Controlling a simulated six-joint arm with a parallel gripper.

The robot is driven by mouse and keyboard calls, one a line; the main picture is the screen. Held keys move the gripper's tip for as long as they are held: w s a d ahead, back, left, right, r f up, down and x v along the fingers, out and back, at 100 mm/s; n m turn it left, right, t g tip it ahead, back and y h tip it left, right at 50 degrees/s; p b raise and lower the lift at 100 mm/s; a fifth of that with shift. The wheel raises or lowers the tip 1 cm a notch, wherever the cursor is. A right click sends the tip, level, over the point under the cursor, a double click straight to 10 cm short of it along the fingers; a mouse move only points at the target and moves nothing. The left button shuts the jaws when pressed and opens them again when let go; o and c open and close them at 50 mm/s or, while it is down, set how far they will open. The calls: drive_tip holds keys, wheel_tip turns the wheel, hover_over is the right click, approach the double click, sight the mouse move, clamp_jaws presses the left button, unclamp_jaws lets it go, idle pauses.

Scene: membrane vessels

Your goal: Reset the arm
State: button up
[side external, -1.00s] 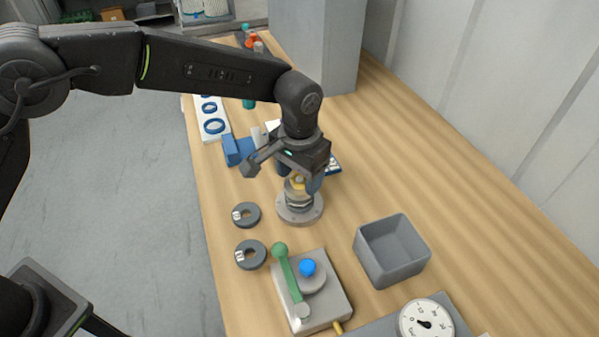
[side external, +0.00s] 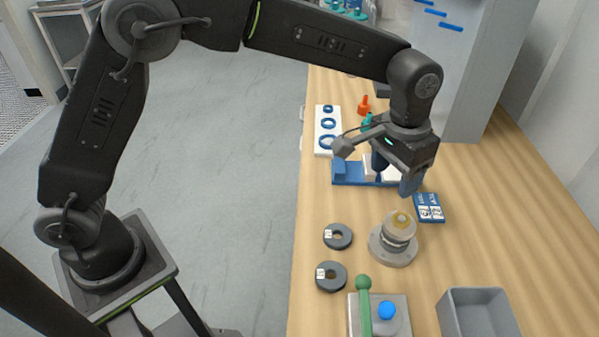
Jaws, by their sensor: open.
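My gripper (side external: 393,178) points down with its two dark blue fingers apart and nothing between them. It hangs above and behind a round metal vessel (side external: 393,252), clear of it. The vessel has a wide flange and a yellowish top piece (side external: 400,221), and stands upright on the table. Behind the fingers is a blue fixture (side external: 346,172) with a white block, partly hidden by my gripper.
Two dark rings (side external: 337,237) (side external: 331,277) with white tags lie left of the vessel. A green-handled device (side external: 364,312) and a grey bin (side external: 478,294) are in front. A blue labelled card (side external: 430,208), white ring board (side external: 327,130) and grey column (side external: 470,80) are nearby. The right tabletop is clear.

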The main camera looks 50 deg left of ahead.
drive_tip(key=s+a+r+n+t, duration=0.1)
drive_tip(key=s+a+r, duration=0.4)
drive_tip(key=a, duration=0.2)
drive_tip(key=s+a+r+t, duration=0.1)
drive_tip(key=s+a+r, duration=0.4)
drive_tip(key=a, duration=0.2)
drive_tip(key=s+a+f+n+t, duration=0.1)
drive_tip(key=s+a+f+t, duration=0.1)
drive_tip(key=s+a, duration=0.6)
drive_tip(key=s+t, duration=0.1)
drive_tip(key=s, duration=0.4)
drive_tip(key=shift+s+f+n, duration=0.25)
drive_tip(key=shift+f+n, duration=0.05)
drive_tip(key=shift+n, duration=0.1)
